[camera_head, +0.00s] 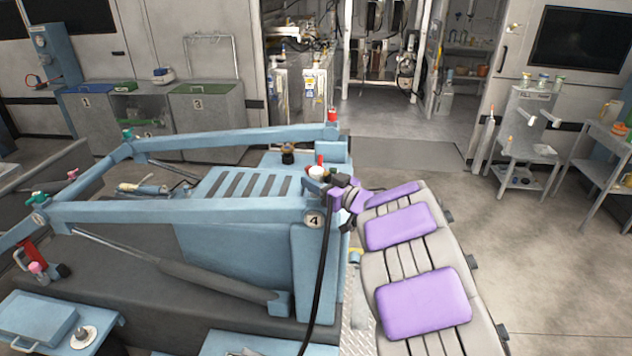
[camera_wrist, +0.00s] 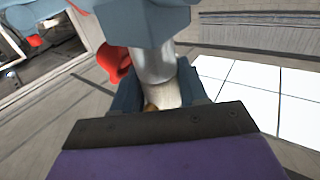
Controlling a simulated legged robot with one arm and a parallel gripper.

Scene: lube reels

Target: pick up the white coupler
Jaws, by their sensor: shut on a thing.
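The white coupler (camera_head: 317,171) stands at the end of the blue machine frame, just above the round "4" label. In the wrist view the white coupler (camera_wrist: 157,72) is a pale cylinder that runs from a blue-grey part down between my jaws. My gripper (camera_head: 332,182) reaches it from the right in the head view. In the wrist view my gripper (camera_wrist: 157,97) is shut on the coupler, with a dark finger on each side. The coupler's lower end is partly hidden by the gripper body.
A red cap (camera_wrist: 115,62) sits close beside the coupler. The blue frame (camera_head: 180,211) extends left, and a black hose (camera_head: 322,270) hangs below my gripper. A ribbed blue housing (camera_head: 240,188) lies behind the near beam. Open floor (camera_head: 540,240) lies to the right.

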